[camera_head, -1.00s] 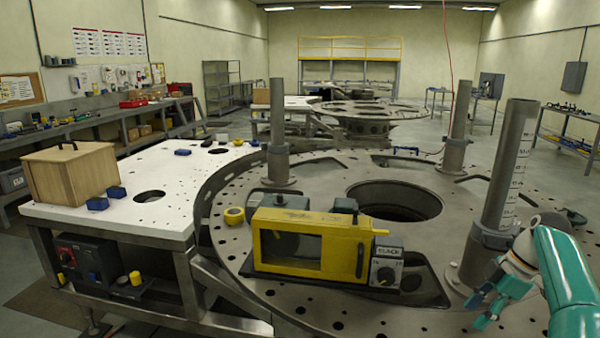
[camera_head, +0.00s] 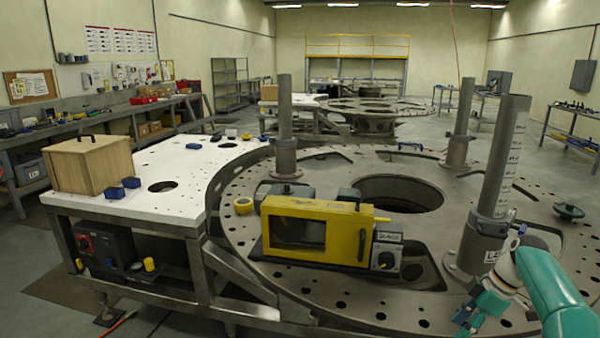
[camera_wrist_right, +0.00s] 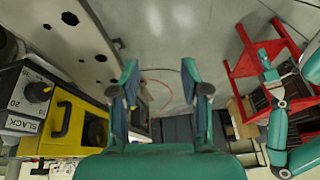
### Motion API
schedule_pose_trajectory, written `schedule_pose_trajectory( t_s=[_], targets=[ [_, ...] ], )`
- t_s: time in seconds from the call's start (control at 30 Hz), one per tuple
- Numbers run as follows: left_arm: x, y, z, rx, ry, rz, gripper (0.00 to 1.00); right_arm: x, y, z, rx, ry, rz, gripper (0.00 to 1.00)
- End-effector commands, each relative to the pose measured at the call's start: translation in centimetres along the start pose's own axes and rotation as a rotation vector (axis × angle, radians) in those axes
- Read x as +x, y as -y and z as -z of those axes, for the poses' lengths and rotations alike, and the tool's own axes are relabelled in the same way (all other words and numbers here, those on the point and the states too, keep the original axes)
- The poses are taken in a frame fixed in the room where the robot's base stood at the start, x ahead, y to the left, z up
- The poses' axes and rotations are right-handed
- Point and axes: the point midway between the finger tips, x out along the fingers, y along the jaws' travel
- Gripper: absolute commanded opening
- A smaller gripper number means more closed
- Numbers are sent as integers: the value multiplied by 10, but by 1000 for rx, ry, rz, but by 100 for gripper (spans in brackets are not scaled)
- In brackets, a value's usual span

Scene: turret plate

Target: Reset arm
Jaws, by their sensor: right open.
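My right arm (camera_head: 555,290) is teal and comes in at the lower right of the head view. Its gripper (camera_head: 468,314) is low over the near right edge of the round plate (camera_head: 350,310), in front of the tall marked post (camera_head: 500,160). In the right wrist view the gripper (camera_wrist_right: 160,88) has its two teal fingers spread apart with nothing between them.
A yellow-framed device (camera_head: 315,232) with a "SLACK" block stands on the plate, left of my right gripper. Another post (camera_head: 284,120) and a large central hole (camera_head: 400,192) lie beyond. A wooden box (camera_head: 90,164) is on the white table (camera_head: 180,208).

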Motion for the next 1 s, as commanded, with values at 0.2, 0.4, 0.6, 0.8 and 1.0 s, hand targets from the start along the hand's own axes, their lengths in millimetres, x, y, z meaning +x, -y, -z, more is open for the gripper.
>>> schedule_pose_trajectory(
  t_s=[0.2,0.4,0.6,0.8,1.0],
  targets=[
    [1,0,-1,0,2,0,40,65,-2,6,157,7,8,46],
    [3,1,0,0,1,0,40,163,21,13,392,23,14,46],
    [4,2,0,0,1,0,40,263,86,17,670,42,7,46],
    [6,2,0,0,1,0,40,330,184,15,940,54,-3,46],
    [7,3,0,0,1,0,40,352,286,8,1180,55,-13,46]
  ],
)
